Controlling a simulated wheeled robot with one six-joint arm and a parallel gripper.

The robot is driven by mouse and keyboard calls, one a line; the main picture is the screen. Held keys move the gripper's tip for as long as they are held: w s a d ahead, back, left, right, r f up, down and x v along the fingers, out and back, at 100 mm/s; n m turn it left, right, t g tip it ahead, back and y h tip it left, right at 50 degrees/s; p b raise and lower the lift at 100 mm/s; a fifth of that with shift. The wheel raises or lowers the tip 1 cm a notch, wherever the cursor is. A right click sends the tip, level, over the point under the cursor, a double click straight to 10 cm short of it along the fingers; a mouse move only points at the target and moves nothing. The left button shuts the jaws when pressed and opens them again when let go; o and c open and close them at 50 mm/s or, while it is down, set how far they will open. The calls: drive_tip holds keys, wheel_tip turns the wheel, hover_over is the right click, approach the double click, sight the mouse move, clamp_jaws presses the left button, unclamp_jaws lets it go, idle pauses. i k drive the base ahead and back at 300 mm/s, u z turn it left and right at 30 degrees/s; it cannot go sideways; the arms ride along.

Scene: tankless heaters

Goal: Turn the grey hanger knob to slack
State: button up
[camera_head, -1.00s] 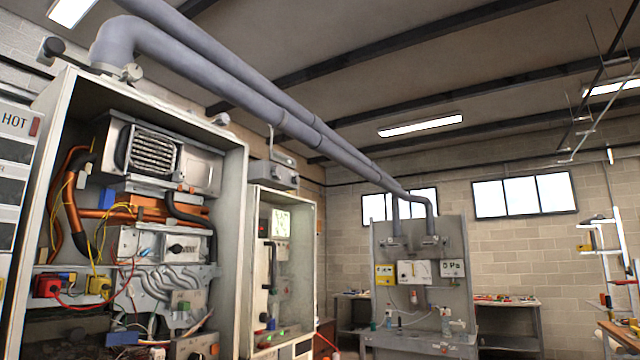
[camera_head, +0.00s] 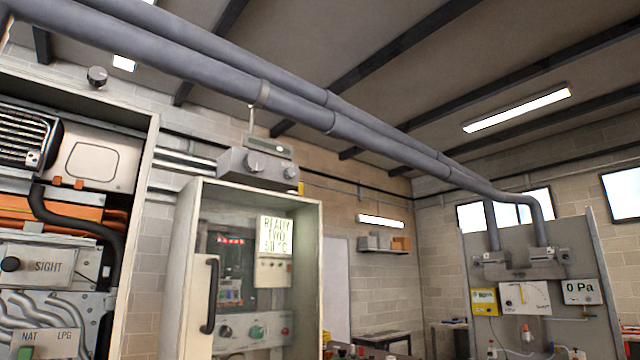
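Large grey pipes (camera_head: 300,112) run overhead from the upper left toward the back right. A clamp (camera_head: 263,92) rings the lower pipe, and a thin hanger rod (camera_head: 251,118) drops from it to a grey box (camera_head: 232,168) above the middle cabinet. The box front carries a round grey knob (camera_head: 256,162) and a smaller knob (camera_head: 289,172). Another round grey knob (camera_head: 97,75) stands above the left cabinet. I cannot tell for certain which is the hanger knob, and no slack marking is readable. My gripper is not in view.
An open heater cabinet (camera_head: 146,165) stands close at left. The middle cabinet (camera_head: 190,240) has a black handle (camera_head: 211,295) and a display (camera_head: 275,235) reading READY. A grey test panel (camera_head: 600,245) stands at right with a 0 Pa gauge (camera_head: 581,291).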

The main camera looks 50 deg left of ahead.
sight(289, 173)
drive_tip(key=u, duration=0.35)
drive_tip(key=i, duration=0.95)
drive_tip(key=u, duration=0.65)
